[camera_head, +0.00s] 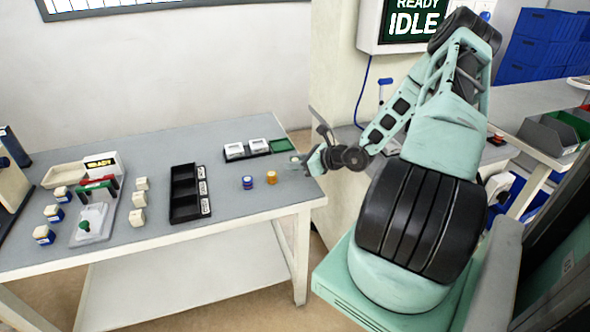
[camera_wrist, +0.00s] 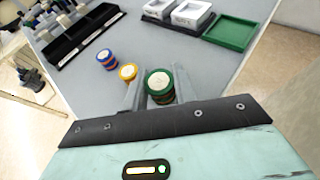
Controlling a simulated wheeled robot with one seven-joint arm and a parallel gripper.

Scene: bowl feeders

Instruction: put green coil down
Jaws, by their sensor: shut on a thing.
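The green coil (camera_wrist: 160,84), a short round stack with a pale top, sits between the two fingers of my gripper (camera_wrist: 158,90) in the wrist view. My gripper is shut on it over the right end of the grey table (camera_head: 235,135). In the head view my gripper (camera_head: 302,162) is small, and I cannot tell whether the coil touches the table. An orange coil (camera_wrist: 128,71) and a blue coil (camera_wrist: 107,59) stand on the table to its left; the head view shows the orange coil (camera_head: 271,177) and blue coil (camera_head: 247,183) too.
An empty green tray (camera_wrist: 230,31) lies beyond my gripper, beside two white trays (camera_wrist: 190,12) on a dark base. A black divided bin (camera_head: 183,193) stands left of the coils. The table's right edge is close. A press station (camera_head: 92,222) stands farther left.

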